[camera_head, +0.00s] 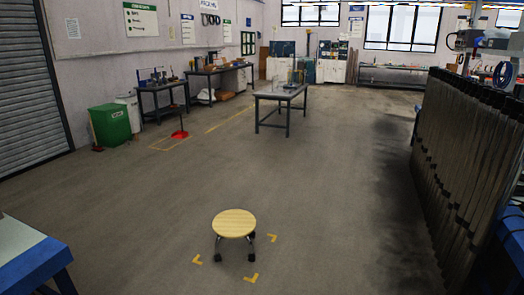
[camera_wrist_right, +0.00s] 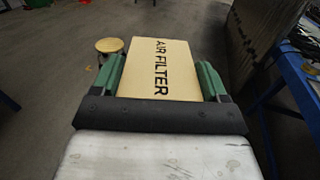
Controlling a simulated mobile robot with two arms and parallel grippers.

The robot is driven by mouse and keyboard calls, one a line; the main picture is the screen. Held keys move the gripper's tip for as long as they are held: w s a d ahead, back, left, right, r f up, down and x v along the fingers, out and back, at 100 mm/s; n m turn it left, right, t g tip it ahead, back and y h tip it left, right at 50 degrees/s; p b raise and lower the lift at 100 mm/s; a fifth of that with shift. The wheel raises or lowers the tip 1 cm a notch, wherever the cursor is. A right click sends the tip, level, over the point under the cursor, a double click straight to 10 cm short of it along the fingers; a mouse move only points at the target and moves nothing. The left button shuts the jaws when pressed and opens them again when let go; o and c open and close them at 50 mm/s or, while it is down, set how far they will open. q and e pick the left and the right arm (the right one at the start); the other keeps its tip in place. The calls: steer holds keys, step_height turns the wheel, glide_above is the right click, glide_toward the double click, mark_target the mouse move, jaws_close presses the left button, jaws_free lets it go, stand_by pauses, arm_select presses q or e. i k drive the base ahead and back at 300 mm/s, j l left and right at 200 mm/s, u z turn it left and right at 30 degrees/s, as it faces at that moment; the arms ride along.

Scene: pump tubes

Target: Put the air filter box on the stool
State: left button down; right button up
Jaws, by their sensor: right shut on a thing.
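The air filter box (camera_wrist_right: 158,72) is a tan carton with "AIR FILTER" printed in black. In the right wrist view it sits between the two green fingers of my right gripper (camera_wrist_right: 160,82), which is shut on it. The stool (camera_head: 234,223) has a round light wooden seat on dark legs and stands on the floor at the lower middle of the head view. Its seat is bare. It also shows in the right wrist view (camera_wrist_right: 109,45), beyond and left of the box. Neither gripper shows in the head view, and the box is not visible there.
Yellow corner marks (camera_head: 252,278) lie on the floor around the stool. A blue-edged table (camera_head: 35,255) stands at the lower left. A row of dark upright panels (camera_head: 462,165) stands at the right. A workbench (camera_head: 280,95) is farther back. The floor between is clear.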

mark_target(234, 221)
steer(key=i+j+u, duration=0.35)
steer(key=i, duration=0.35)
steer(key=i+u, duration=0.35)
steer(key=i, duration=0.35)
steer(key=i+l+u, duration=0.15)
steer(key=i+u, duration=0.2)
steer(key=i, duration=0.35)
